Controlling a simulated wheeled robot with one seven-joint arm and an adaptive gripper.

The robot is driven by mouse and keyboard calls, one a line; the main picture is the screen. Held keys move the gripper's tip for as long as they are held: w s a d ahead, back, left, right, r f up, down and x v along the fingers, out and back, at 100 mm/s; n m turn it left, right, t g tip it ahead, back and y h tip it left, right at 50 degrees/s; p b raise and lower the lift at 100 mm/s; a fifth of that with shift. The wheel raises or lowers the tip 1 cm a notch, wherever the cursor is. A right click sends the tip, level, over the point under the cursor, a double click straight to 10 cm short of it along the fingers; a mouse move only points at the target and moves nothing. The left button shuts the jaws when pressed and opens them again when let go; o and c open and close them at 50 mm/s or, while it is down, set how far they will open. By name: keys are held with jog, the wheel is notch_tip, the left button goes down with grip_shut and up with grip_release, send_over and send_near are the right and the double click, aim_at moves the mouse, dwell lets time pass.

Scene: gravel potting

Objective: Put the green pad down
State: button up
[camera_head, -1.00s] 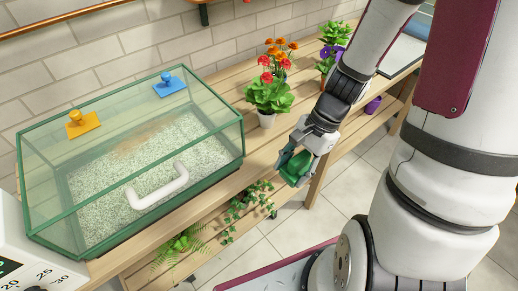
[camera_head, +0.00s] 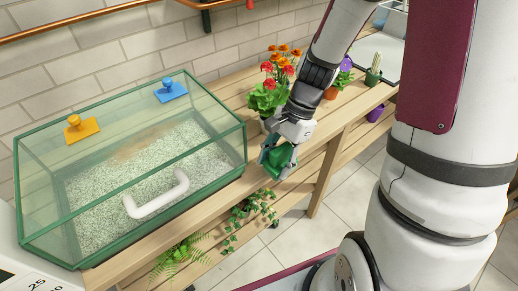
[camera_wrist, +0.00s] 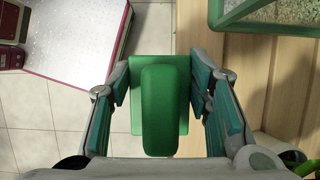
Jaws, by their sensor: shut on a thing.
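The green pad (camera_head: 281,155) is held in my gripper (camera_head: 276,163) in the head view, just right of the glass tank's near right corner and by the bench's front edge. In the wrist view the pad (camera_wrist: 140,70) is a flat green plate with a raised rounded grip. The pad appears above the bench edge, partly over the floor. Its underside is hidden, and I cannot tell its exact height.
The glass tank (camera_head: 245,122) with pale gravel holds a white handle (camera_head: 158,205); orange (camera_head: 81,127) and blue (camera_head: 171,90) pads sit on its glass. A red-flowered pot plant (camera_head: 268,98) stands right behind my gripper. Wooden planks (camera_head: 236,103) between tank and plants are bare.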

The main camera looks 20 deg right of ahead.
jog(key=w, duration=0.5)
jog(key=w+a, duration=0.1)
jog(key=w, duration=0.1)
jog(key=shift+w+f, duration=0.4)
jog(key=shift+w+a, duration=0.15)
jog(key=shift+w, duration=0.4)
jog(key=shift+f, duration=1.6)
jog(key=o, duration=1.4)
jog(key=shift+o, duration=0.2)
jog(key=shift+f, duration=0.1)
